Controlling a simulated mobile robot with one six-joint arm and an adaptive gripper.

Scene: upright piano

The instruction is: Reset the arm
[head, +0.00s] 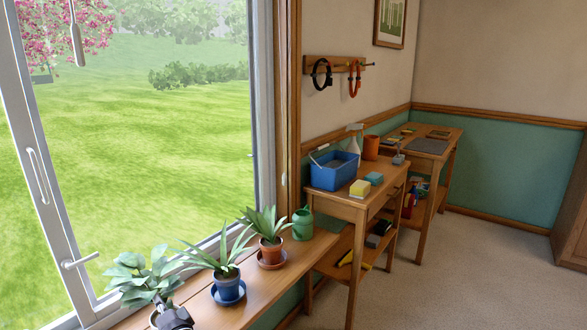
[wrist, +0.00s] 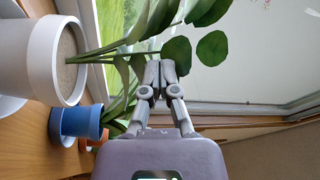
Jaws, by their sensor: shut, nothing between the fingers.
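My gripper (wrist: 158,76) is shut and empty in the wrist view, its two fingertips together. Green leaves (wrist: 176,52) of a potted plant are close around and behind the fingertips; I cannot tell whether they touch. A dark grey part of my arm or gripper (head: 174,318) shows at the bottom edge of the head view, in front of the leafy plant (head: 142,277) on the sill. Most of my arm is out of view.
A white pot (wrist: 42,55) and a blue pot (wrist: 75,121) are left of my gripper. On the windowsill (head: 198,308) stand a blue-potted plant (head: 228,284), a terracotta-potted plant (head: 271,250) and a green watering can (head: 302,224). Wooden tables are beyond. The carpet (head: 440,280) at right is clear.

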